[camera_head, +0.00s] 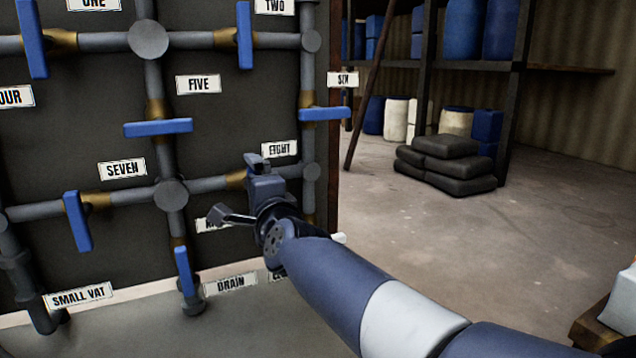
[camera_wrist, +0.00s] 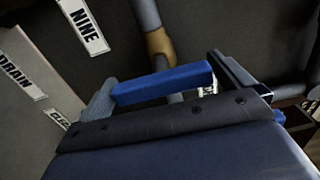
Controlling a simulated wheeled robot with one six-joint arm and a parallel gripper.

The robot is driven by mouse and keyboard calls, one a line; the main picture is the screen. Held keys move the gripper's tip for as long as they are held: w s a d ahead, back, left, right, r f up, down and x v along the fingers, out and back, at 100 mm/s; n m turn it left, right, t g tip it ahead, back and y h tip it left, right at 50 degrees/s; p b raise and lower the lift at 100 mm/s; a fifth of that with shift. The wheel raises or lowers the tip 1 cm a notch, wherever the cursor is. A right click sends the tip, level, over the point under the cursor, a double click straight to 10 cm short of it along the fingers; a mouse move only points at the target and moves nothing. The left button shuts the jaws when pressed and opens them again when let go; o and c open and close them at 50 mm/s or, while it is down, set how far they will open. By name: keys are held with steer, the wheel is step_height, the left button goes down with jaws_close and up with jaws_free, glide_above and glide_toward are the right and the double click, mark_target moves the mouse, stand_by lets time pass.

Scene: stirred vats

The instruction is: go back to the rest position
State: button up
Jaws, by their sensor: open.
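My gripper (camera_head: 243,194) is at the pipe panel (camera_head: 235,130), beside the EIGHT label (camera_head: 279,149), with my arm reaching in from the lower right. In the wrist view its jaws are open, one finger at each end of a blue valve handle (camera_wrist: 162,85). The handle lies across the gap, in front of a brass fitting (camera_wrist: 158,45). It appears to be the handle of valve EIGHT. I cannot tell whether either finger touches it. In the head view my gripper hides most of this handle and part of the NINE label (camera_head: 212,224).
Other blue handles stick out nearby: FIVE (camera_head: 157,128), SIX (camera_head: 325,114), SEVEN (camera_head: 77,221) and one below my gripper (camera_head: 184,271). A dark post borders the panel's right side. Open floor (camera_head: 450,240) lies to the right, with dark sacks (camera_head: 447,165) and shelves behind.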

steer(key=shift+s, duration=0.2)
steer(key=p+v, duration=0.2)
steer(key=v, duration=0.9)
steer(key=b+x, duration=0.2)
steer(key=x, duration=0.9)
steer(key=shift+f, duration=0.1)
steer(key=shift+w+r, duration=0.2)
steer(key=shift+w, duration=0.05)
steer(key=n+p, duration=0.2)
steer(key=shift+s+r+n, duration=0.1)
steer(key=shift+r+n, duration=0.05)
steer(key=shift+n, duration=0.15)
steer(key=n+p, duration=0.5)
steer(key=p, duration=0.1)
steer(key=shift+n, duration=0.4)
steer(key=n+p, duration=0.4)
steer(key=p, duration=0.1)
steer(key=n+p, duration=0.3)
steer(key=p, duration=0.2)
steer(key=shift+n, duration=0.3)
steer(key=shift+n+p, duration=0.9)
steer(key=shift+p, duration=0.35)
